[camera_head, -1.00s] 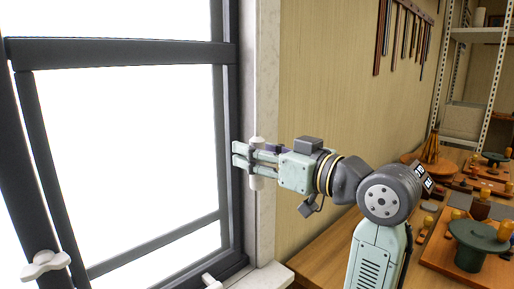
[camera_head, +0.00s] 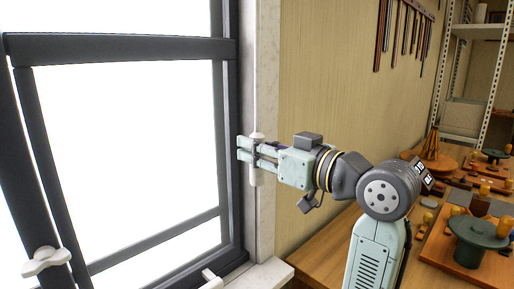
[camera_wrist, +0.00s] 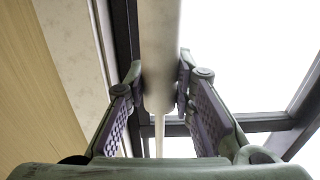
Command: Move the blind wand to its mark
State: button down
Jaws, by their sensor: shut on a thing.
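The blind wand (camera_head: 257,178) is a white upright rod with a thicker grip, hanging on a thin cord beside the dark window frame. My gripper (camera_head: 253,150) reaches it from the right, its fingers closed around the thick grip. In the wrist view the pale wand (camera_wrist: 160,60) runs between the two finger pads, with the gripper (camera_wrist: 160,90) touching it on both sides. The thin cord shows beyond the grip. I cannot make out the mark in either view.
The dark window frame (camera_head: 120,50) stands close on the left, with a white handle (camera_head: 46,261) low down. A white sill (camera_head: 265,275) lies below. A wooden bench (camera_head: 325,245) with wooden parts and a green stand (camera_head: 477,240) is at the right.

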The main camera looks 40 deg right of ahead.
jog(key=shift+n+y, duration=0.7)
jog(key=shift+y, duration=0.4)
jog(key=c, duration=1.3)
grip_release()
jog(key=shift+c, duration=0.2)
jog(key=v, duration=1.2)
jog(key=shift+r, duration=0.25)
jog(key=shift+s+d, duration=0.1)
jog(key=shift+s, duration=0.05)
